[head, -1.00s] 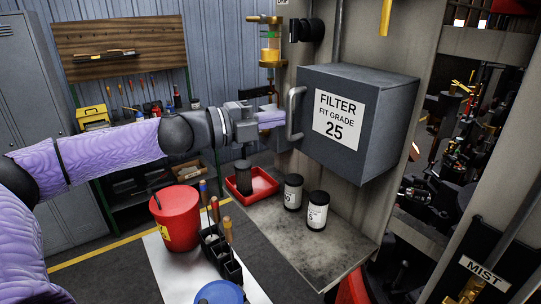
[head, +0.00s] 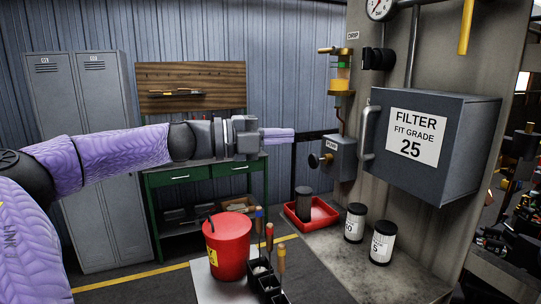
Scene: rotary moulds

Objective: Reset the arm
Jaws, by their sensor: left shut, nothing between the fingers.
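My left arm comes in from the left, wrapped in purple. My left gripper (head: 279,134) is shut and empty, pointing right in mid-air, apart from everything around it. The grey filter box (head: 432,145), labelled "FILTER FIT GRADE 25", hangs on the panel to its right. The box's door handle (head: 368,133) is on its left edge, and the box looks closed. My right gripper is out of the picture.
Two labelled canisters (head: 355,222) (head: 382,242) stand on the shelf below the box. A red tray (head: 326,217) holds a dark cylinder (head: 304,203). A red bucket (head: 229,246) and a tool caddy (head: 262,275) stand in front. Lockers (head: 113,200) and a green bench (head: 190,176) are behind.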

